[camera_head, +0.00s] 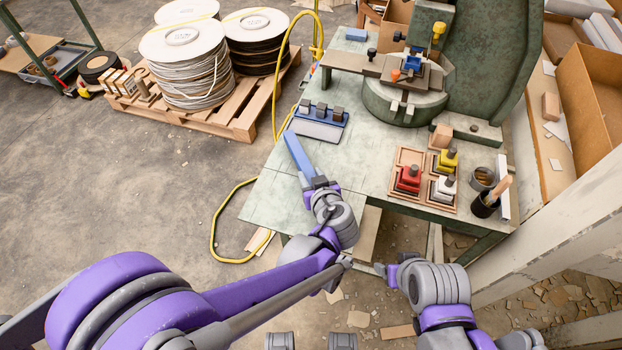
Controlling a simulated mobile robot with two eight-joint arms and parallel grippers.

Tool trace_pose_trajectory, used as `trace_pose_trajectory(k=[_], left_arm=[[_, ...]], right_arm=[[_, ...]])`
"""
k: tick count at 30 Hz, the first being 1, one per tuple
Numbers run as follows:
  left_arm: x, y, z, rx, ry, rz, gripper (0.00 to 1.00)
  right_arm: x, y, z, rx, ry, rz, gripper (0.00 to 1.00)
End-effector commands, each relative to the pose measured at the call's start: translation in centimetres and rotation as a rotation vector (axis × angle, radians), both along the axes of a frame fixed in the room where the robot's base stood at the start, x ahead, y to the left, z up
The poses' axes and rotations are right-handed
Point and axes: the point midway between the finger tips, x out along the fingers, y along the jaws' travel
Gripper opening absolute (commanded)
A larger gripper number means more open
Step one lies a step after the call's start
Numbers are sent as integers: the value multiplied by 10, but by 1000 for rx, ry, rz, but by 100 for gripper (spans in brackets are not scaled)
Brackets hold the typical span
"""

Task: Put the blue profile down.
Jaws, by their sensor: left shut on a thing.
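The blue profile (297,154) is a long, thin blue bar in the head view. My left gripper (319,183) is shut on its near end, over the left part of the green table. The profile points away from me, up and to the left, with its far end near a blue rack. I cannot tell whether its underside touches the table. My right gripper (382,269) is low, in front of the table's near edge, away from the profile. Its fingers are too small and turned to tell open from shut.
The green table (375,150) has bare room in its middle. The blue rack (318,120) holds grey blocks. The fly press (405,95) stands at the back. Wooden trays with red, yellow and white pieces (408,178) and a black cup (485,203) occupy the right side.

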Motion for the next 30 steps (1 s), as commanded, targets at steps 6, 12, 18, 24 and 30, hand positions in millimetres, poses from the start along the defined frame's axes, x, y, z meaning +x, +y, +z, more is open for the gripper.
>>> trace_pose_trajectory(k=[6, 12, 18, 24, 30], left_arm=[[0, 0, 49, 0, -1, -1, 0], [0, 0, 74, 0, -1, 0, 0], [5, 10, 80, 2, 6, 4, 0], [31, 68, 86, 2, 27, 17, 0], [55, 135, 99, -2, 20, 24, 0]], right_arm=[[2, 0, 11, 0, -4, 0, 67], [2, 0, 15, 0, -5, 0, 67], [3, 0, 20, 0, -7, 0, 67], [7, 0, 41, 0, -15, 0, 67], [13, 0, 63, 0, -26, 0, 67]])
